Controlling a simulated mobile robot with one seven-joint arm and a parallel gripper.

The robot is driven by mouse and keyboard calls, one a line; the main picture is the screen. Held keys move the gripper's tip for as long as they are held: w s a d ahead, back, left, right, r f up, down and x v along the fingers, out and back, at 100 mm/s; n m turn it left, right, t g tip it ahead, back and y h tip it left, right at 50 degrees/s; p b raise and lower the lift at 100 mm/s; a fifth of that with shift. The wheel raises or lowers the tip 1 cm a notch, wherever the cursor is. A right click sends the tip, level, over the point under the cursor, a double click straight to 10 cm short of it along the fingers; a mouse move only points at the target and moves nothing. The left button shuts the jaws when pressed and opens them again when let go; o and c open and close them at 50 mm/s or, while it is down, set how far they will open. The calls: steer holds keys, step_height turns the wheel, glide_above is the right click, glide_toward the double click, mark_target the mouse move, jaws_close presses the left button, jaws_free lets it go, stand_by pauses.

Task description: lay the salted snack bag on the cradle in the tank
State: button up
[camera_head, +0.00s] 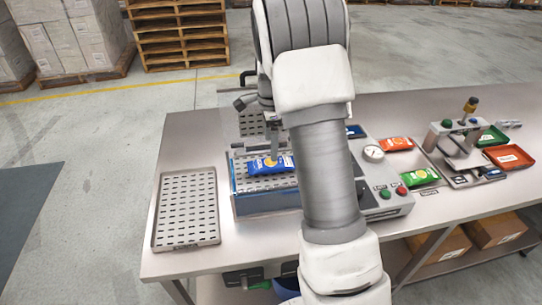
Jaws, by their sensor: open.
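A blue snack bag with a yellow mark (262,166) lies flat over the slotted metal cradle (250,184) in the blue-walled tank (268,203); its print is too small to read. My gripper (274,157) is open just above the bag, its fingertips at or close to the bag's upper middle. I cannot tell whether they touch it. My arm hides the right part of the tank. An orange-red bag (397,144) and a green bag (421,177) lie on the table to the right.
A slotted metal tray (187,208) lies at the table's left. A gauge (373,153) and green and red buttons (401,191) sit right of the tank. A small press-like stand (460,138) and green and red trays (508,157) stand farther right.

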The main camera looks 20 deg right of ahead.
steer(key=s+a+r+n+t, duration=0.1)
steer(key=s+a+r+n, duration=0.3)
steer(key=r, duration=0.4)
steer(key=s+a+r+n+t, duration=0.1)
steer(key=s+a+r+n, duration=0.1)
steer(key=s+r+n, duration=0.35)
steer(key=s+a+r+n+t, duration=0.1)
steer(key=s+a+r+n, duration=0.1)
steer(key=s+n, duration=0.3)
steer(key=s+a+r+n+t, duration=0.1)
steer(key=s+n, duration=0.4)
steer(key=s, duration=0.8)
steer(key=shift+s+a+r+n+t, duration=0.35)
steer(key=shift+a+r+t, duration=0.05)
steer(key=shift+a+t, duration=0.45)
steer(key=shift+c, duration=0.2)
